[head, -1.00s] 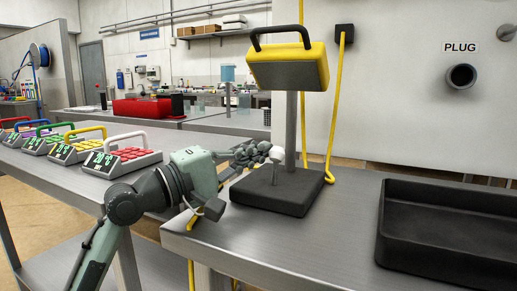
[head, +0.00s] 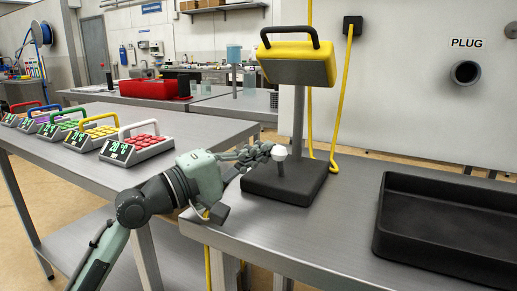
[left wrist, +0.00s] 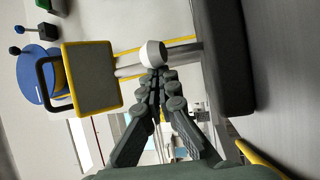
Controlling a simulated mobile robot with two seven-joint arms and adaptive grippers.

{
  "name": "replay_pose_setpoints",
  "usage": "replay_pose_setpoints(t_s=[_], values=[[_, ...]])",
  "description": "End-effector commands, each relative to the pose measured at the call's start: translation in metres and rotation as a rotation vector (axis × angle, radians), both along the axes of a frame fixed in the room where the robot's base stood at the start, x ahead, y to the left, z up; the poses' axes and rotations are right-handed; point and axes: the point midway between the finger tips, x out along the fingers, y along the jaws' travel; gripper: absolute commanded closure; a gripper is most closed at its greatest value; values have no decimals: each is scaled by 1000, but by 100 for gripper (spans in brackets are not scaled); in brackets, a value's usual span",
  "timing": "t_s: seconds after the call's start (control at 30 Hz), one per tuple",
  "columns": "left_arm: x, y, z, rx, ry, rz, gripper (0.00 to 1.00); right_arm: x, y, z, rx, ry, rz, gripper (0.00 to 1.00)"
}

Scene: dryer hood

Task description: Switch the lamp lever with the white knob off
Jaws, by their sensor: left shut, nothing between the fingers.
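The lamp has a yellow head (head: 298,63) with a black handle, a grey post and a black base (head: 285,185). Its lever carries a white knob (head: 279,152) and stands up from the base in front of the post. My left gripper (head: 266,150) is shut and empty, its fingertips at the knob's left side. In the left wrist view the white knob (left wrist: 153,53) is just beyond the closed fingertips (left wrist: 157,73); whether they touch cannot be told. The lamp head's panel (left wrist: 92,76) looks dull grey there. My right gripper is not in view.
A black tray (head: 450,235) sits on the bench to the right. Yellow cable (head: 343,95) hangs behind the lamp. Several keypad boxes with coloured handles, one white (head: 137,148), stand on the left bench. A plug socket (head: 466,73) is on the wall panel.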

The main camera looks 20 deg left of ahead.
Motion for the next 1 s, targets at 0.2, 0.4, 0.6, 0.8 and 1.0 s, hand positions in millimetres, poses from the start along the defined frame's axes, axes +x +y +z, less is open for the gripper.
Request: replay_pose_setpoints(t_s=[0.2,0.4,0.6,0.8,1.0], values=[[-14,11,-5,4,3,1,100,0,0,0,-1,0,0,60],[-47,37,-12,4,7,1,100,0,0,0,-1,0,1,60],[-74,58,-15,1,5,1,100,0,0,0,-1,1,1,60],[-91,71,-17,0,2,0,100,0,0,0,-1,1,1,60],[-94,74,-17,0,0,0,100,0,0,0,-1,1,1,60]])
